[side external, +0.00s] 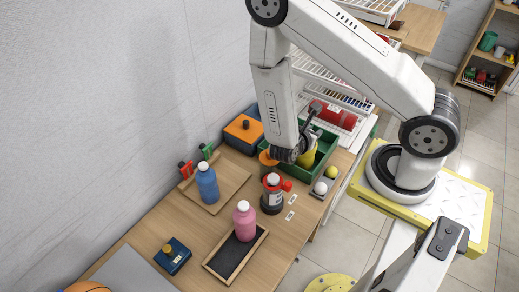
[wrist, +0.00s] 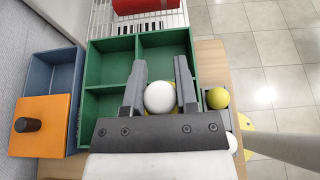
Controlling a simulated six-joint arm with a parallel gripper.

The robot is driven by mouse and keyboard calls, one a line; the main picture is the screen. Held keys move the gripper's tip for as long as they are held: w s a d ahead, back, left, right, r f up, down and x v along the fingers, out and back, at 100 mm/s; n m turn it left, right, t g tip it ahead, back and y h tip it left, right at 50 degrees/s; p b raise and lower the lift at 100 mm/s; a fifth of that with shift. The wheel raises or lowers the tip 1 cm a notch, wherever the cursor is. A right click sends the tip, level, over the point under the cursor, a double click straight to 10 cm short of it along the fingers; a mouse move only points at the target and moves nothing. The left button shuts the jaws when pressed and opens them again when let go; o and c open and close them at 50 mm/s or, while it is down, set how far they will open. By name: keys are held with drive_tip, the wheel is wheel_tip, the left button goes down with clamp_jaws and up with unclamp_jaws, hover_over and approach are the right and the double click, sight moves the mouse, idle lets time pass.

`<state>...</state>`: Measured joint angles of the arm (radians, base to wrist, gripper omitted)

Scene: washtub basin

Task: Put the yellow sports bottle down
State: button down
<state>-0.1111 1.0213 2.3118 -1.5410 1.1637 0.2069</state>
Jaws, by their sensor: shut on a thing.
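My gripper (wrist: 161,85) is shut on the yellow sports bottle. Its round white cap (wrist: 160,97) shows between the two grey fingers in the wrist view. In the side external view the bottle's yellow body (side external: 308,155) shows beside my wrist, which hides its top. The bottle is at a green crate (side external: 327,147) with dividers. In the wrist view the crate (wrist: 137,44) lies beneath the fingers, and the bottle appears over its right-hand, nearer part. I cannot tell whether the bottle touches the crate's floor.
A blue box with an orange lid (side external: 243,130) stands left of the crate. A yellow ball (wrist: 217,98) and a white ball (side external: 320,188) sit right of it. A dark bottle (side external: 272,194), a blue bottle (side external: 207,184) and a pink bottle (side external: 244,222) stand nearer on the table.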

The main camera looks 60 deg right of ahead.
drive_tip(key=shift+f, duration=0.15)
drive_tip(key=shift+c, duration=1.9)
unclamp_jaws()
drive_tip(key=shift+a+r, duration=0.15)
drive_tip(key=shift+r, duration=0.1)
drive_tip(key=v, duration=1.1)
drive_tip(key=shift+a, duration=0.35)
drive_tip(key=shift+r, duration=0.1)
